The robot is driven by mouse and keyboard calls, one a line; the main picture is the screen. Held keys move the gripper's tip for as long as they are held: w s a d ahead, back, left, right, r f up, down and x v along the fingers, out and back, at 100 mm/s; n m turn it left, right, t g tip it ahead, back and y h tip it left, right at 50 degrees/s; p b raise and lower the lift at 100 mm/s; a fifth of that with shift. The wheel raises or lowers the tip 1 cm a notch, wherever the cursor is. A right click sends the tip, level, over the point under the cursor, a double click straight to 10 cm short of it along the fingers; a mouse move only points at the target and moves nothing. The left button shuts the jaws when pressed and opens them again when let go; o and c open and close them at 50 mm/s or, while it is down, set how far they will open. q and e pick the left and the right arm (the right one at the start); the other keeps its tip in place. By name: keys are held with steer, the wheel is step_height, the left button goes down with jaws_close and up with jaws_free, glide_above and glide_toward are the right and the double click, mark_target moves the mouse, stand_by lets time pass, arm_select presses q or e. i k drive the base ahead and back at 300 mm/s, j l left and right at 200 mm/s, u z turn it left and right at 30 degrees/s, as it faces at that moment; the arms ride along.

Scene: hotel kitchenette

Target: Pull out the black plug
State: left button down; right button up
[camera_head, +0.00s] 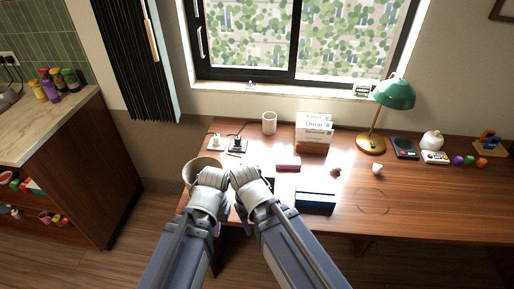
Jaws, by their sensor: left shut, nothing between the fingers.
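A black plug (237,145) with a dark cord sits in a socket at the back left of the wooden desk. A white plug (215,142) sits in a socket just left of it. My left gripper (213,174) is over the desk's front left part, in front of the two plugs and apart from them. It is shut and empty. My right gripper (241,174) is close beside it on the right, also short of the black plug. Its fingers are too small and foreshortened to tell whether they are open.
A green lamp (394,94) stands farther right.

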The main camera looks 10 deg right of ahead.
mark_target(238, 143)
steer(key=i+l, duration=0.25)
steer(key=i, duration=0.15)
steer(key=j+z, duration=0.15)
steer(key=z, duration=0.25)
steer(key=j+z, duration=0.1)
steer(key=z, duration=0.25)
steer(key=j+z, duration=0.15)
steer(key=z, duration=0.25)
steer(key=k+z, duration=0.1)
steer(key=z, duration=0.3)
